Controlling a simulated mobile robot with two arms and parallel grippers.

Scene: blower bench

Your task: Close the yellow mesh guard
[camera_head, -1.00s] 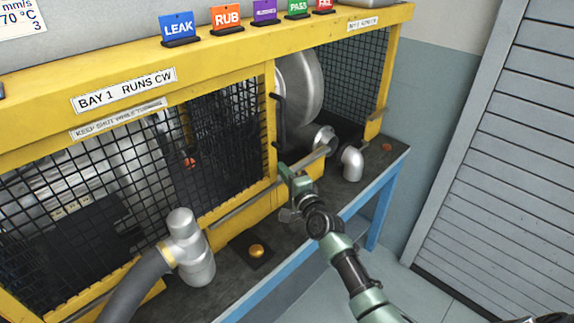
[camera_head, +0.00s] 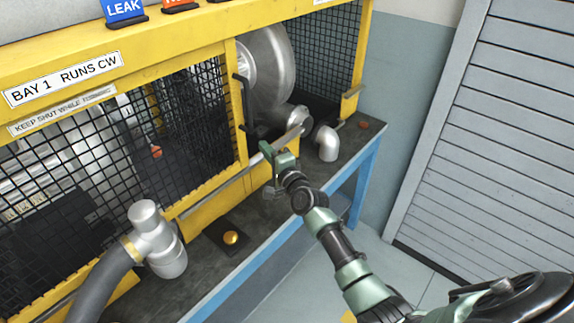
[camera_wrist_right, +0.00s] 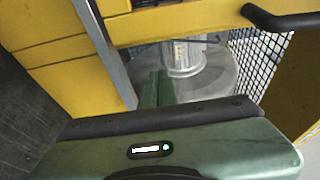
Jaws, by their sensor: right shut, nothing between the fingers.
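The yellow mesh guard (camera_head: 241,150) stands across the left part of the yellow-framed enclosure. The right part is uncovered, with a round metal blower housing (camera_head: 270,65) showing inside. The guard's black handle (camera_head: 244,100) is upright on its right edge; a black bar like it shows at the top right in the right wrist view (camera_wrist_right: 285,18). My right gripper (camera_head: 270,158) is shut and empty, in front of the enclosure, below and to the right of the handle and apart from it. Its green fingers (camera_wrist_right: 155,88) point toward the yellow frame. My left gripper is out of view.
A grey rail (camera_head: 225,187) runs along the enclosure's front. A metal elbow pipe (camera_head: 327,145) stands on the bench at right. Open floor lies right of the bench.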

